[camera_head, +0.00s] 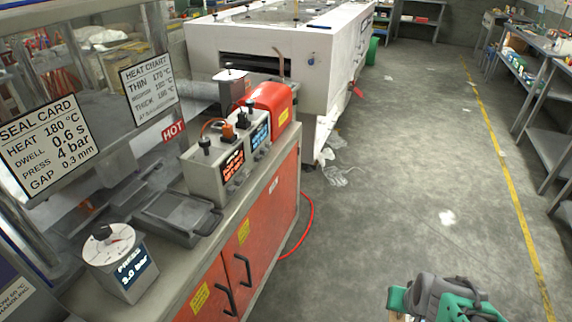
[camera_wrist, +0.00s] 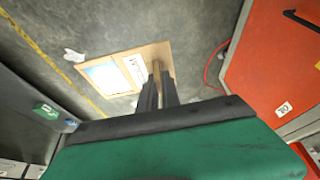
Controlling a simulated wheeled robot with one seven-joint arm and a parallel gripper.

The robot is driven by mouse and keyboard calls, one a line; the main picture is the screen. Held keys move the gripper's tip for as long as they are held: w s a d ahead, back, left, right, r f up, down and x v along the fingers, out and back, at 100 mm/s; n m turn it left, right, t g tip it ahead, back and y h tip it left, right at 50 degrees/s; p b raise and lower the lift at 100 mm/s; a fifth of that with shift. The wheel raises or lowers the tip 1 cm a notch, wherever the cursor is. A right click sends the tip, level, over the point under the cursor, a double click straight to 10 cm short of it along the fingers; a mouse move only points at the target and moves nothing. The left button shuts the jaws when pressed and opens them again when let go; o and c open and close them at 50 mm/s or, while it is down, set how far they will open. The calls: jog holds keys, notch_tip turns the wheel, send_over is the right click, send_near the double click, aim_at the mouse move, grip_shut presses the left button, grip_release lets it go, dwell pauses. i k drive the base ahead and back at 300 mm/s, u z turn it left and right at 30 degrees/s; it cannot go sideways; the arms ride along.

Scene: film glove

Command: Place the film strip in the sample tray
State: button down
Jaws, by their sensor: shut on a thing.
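My gripper (camera_wrist: 159,84), also partly in the head view (camera_head: 440,300), has its dark fingers close together. They are shut on a flat tan board-like piece (camera_wrist: 105,59), with a tan edge showing between the fingertips. A pale blue-white panel and a white strip with dark marks show on its face. I cannot tell whether this piece is the film strip. A shallow grey tray-like box (camera_head: 172,214) with a handle sits on the bench at left in the head view, apart from my gripper; I cannot tell whether it is the sample tray.
The bench has red cabinet doors (camera_head: 257,245), a control box (camera_head: 235,150) and a PRESS dial box (camera_head: 118,262). A large white machine (camera_head: 265,40) stands behind. A red hose (camera_head: 309,225) lies beside the bench. Shelves (camera_head: 545,90) line the right. The grey floor between is mostly clear.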

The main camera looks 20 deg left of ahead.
aim_at(178, 210)
jog(key=i, duration=2.2)
jog(key=u, duration=3.45)
